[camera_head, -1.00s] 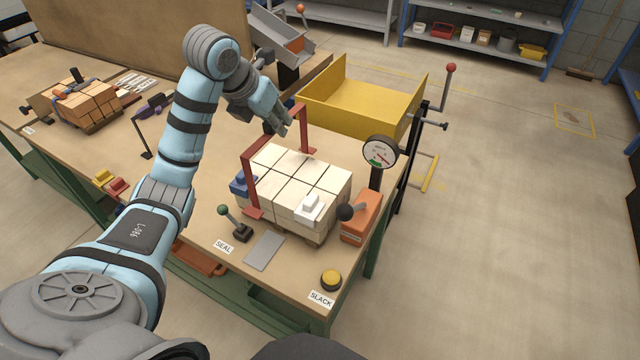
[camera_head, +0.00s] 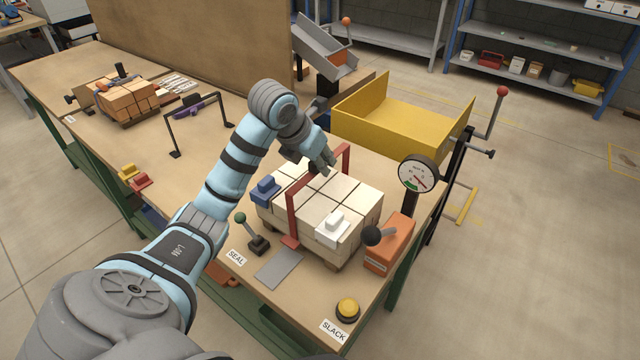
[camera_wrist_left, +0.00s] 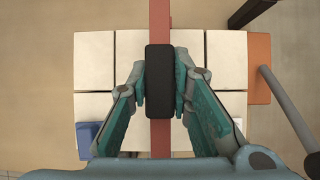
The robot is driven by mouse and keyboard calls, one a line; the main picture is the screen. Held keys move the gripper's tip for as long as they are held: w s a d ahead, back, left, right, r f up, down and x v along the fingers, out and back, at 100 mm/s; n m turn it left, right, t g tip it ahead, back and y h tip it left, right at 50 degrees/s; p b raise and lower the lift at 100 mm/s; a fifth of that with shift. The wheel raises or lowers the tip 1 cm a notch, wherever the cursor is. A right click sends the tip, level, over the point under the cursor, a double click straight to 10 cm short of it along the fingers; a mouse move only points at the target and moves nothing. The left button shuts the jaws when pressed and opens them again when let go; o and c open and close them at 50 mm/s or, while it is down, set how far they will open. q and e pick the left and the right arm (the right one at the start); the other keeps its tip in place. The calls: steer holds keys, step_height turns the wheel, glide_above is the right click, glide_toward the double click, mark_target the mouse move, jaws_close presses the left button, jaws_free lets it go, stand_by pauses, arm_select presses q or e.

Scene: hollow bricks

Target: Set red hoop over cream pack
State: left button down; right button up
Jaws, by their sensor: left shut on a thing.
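The red hoop (camera_head: 292,217) stands upright around the cream pack (camera_head: 345,192). Its near leg is along the pack's front face and its far leg behind it. Its near foot looks close to the table; I cannot tell if it touches. My left gripper (camera_head: 326,165) is shut on the hoop's top bar above the pack. In the left wrist view my left gripper (camera_wrist_left: 159,88) grips a black pad, and the red hoop's bar (camera_wrist_left: 159,20) runs across the cream blocks (camera_wrist_left: 95,52). A blue clip (camera_head: 265,192) and a white clip (camera_head: 332,227) sit on the pack.
An orange box with a lever (camera_head: 388,245) and a dial gauge (camera_head: 418,174) stand right of the pack. A small lever (camera_head: 258,243), grey plate (camera_head: 279,268) and yellow button (camera_head: 348,308) lie in front. A yellow tray (camera_head: 400,125) is behind. A black hoop (camera_head: 172,135) stands left.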

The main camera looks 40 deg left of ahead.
mark_target(311, 170)
arm_select(q)
steer(key=f, duration=0.1)
steer(key=s+f, duration=0.1)
steer(key=f, duration=0.1)
steer(key=shift+s+f, duration=0.1)
steer(key=shift+f, duration=0.1)
steer(key=shift+w+f+b, duration=0.2)
steer(key=shift+f+b, duration=0.15)
steer(key=shift+f, duration=0.1)
steer(key=shift+s+f, duration=0.1)
steer(key=shift+f, duration=0.1)
arm_select(e)
steer(key=shift+s+d+f, duration=0.15)
steer(key=shift+s+f, duration=0.2)
steer(key=shift+f, duration=0.15)
arm_select(q)
steer(key=c, duration=1.5)
jaws_free()
steer(key=shift+o, duration=0.2)
arm_select(e)
steer(key=shift+r, duration=0.1)
